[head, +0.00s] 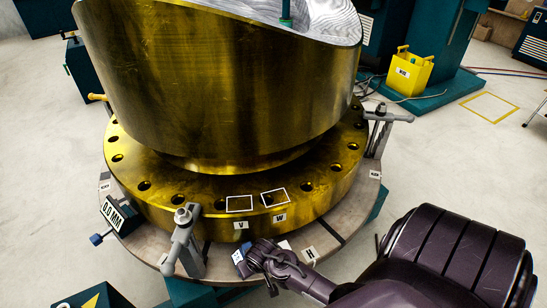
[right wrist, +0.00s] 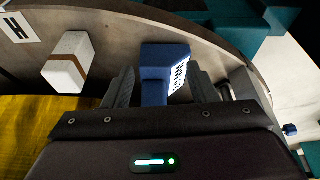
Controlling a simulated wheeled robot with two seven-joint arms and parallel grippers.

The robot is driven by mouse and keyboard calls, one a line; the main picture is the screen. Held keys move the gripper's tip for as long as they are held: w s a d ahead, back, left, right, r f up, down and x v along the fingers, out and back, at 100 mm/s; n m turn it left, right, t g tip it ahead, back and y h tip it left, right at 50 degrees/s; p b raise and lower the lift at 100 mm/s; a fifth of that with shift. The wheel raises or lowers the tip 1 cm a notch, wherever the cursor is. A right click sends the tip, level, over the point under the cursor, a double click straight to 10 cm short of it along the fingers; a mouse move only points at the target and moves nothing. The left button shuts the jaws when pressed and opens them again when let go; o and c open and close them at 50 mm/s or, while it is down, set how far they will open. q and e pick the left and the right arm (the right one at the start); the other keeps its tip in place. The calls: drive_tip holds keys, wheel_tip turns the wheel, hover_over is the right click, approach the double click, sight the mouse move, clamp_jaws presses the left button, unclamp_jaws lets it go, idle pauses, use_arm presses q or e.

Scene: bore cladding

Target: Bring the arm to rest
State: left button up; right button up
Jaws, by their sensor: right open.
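My right arm (head: 440,260) comes in from the lower right in the head view. Its gripper (head: 258,260) is low at the front rim of the round table. In the right wrist view the gripper (right wrist: 160,74) is open, with a finger on each side of a blue block (right wrist: 155,62) with a white printed label. Gaps show beside the block; its lower end is hidden by the gripper body. The block (head: 242,269) also shows at the gripper's tip in the head view. My left gripper is not in view.
A large brass-coloured flanged cylinder (head: 210,90) stands on the round table (head: 330,238). A grey clamp (head: 184,245) stands left of my gripper. A white block with a brown band (right wrist: 66,70) lies beside the H label (right wrist: 15,28). A yellow container (head: 409,75) stands behind right.

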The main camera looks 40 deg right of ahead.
drive_tip(key=s+a+f+n+g, duration=0.1)
drive_tip(key=s+a+f+n, duration=0.1)
drive_tip(key=s+f, duration=0.7)
drive_tip(key=s+a+f+n+g+y, duration=0.1)
drive_tip(key=s+a+f+n, duration=0.1)
drive_tip(key=s+f, duration=0.8)
drive_tip(key=shift+s+a+n, duration=0.3)
drive_tip(key=shift+s+a, duration=0.05)
drive_tip(key=shift+a, duration=0.5)
